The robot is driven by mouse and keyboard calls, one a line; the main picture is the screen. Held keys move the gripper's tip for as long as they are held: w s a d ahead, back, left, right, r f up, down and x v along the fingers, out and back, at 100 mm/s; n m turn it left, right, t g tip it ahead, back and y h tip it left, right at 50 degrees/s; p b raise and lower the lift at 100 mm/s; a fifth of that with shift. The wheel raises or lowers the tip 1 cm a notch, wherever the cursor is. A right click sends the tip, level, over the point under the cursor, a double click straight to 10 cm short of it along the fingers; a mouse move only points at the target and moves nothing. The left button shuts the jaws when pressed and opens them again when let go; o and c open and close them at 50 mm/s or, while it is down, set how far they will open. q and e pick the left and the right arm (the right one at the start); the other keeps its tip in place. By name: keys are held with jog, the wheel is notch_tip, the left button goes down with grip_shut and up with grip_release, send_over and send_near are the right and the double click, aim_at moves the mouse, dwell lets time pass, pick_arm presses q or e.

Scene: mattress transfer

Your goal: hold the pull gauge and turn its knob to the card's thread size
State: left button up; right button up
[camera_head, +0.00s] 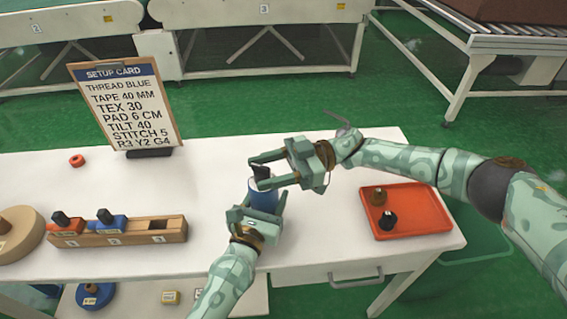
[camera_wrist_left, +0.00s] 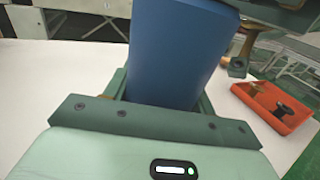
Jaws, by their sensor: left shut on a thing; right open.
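The pull gauge (camera_head: 263,196) has a blue body and a black knob (camera_head: 261,172) on top. My left gripper (camera_head: 258,212) is shut on the blue body and holds it upright above the white table. The blue body (camera_wrist_left: 175,55) also fills the middle of the left wrist view. My right gripper (camera_head: 268,171) is open, with its fingers around or beside the knob; I cannot tell whether they touch it. The knob's setting cannot be read. The setup card (camera_head: 125,105) stands at the back left and reads thread blue, TEX 30, tape 40 mm.
A wooden rack (camera_head: 145,234) with numbered slots holds a red and a blue black-topped piece. An orange tray (camera_head: 425,212) with two spools lies at right. A small orange ring (camera_head: 77,160) and a round wooden piece (camera_head: 18,232) are at left. The table's middle left is clear.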

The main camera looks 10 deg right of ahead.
pick_arm(q)
jog(key=shift+r, duration=0.1)
pick_arm(e)
jog(key=v, duration=1.1)
jog(key=shift+d, duration=0.1)
pick_arm(q)
jog(key=o, duration=1.5)
